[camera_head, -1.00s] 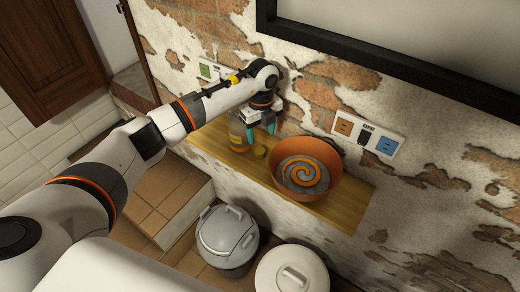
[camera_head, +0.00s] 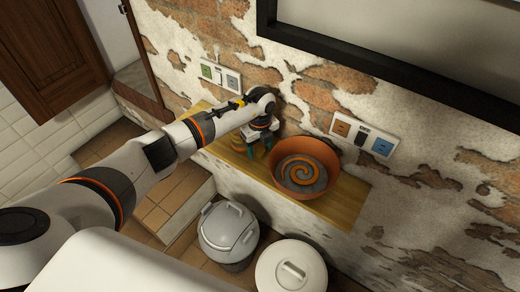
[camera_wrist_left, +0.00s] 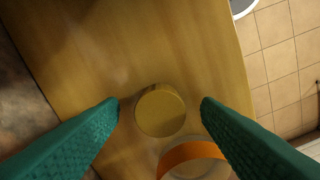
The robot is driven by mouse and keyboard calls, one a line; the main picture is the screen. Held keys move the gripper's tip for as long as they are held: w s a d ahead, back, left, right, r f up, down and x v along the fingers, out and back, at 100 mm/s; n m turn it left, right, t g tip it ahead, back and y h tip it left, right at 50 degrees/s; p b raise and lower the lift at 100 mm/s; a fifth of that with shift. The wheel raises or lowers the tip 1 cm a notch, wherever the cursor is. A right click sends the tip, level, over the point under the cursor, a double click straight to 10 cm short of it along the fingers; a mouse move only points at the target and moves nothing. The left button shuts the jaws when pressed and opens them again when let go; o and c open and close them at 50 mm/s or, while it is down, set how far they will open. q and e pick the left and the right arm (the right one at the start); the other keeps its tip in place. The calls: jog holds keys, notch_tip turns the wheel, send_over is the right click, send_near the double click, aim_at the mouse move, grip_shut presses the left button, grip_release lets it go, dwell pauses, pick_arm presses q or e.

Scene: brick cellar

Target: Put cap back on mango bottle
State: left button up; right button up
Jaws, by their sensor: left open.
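The mango bottle (camera_head: 237,143) stands on the wooden shelf in the head view, partly hidden behind my left gripper. An orange-banded round shape at the bottom edge of the left wrist view (camera_wrist_left: 192,151) looks like the bottle from above, cut off by the frame. A round yellow cap (camera_wrist_left: 160,110) lies flat on the shelf in the left wrist view. My left gripper (camera_head: 259,148) is open above the shelf, pointing down. Its teal fingertips (camera_wrist_left: 161,106) stand on either side of the cap, apart from it. My right gripper is not in view.
A terracotta bowl (camera_head: 330,160) with an orange spiral inside stands on the shelf (camera_head: 345,205), just right of the gripper. The brick wall with sockets (camera_head: 365,135) rises behind. Two lidded bins (camera_head: 228,232) stand below the shelf's front edge.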

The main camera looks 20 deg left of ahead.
aim_at(260, 150)
pick_arm(q)
jog(key=shift+c, duration=0.6)
jog(key=c, duration=0.9)
jog(key=shift+c, duration=0.2)
notch_tip(260, 150, up, 10)
jog(key=b, duration=0.3)
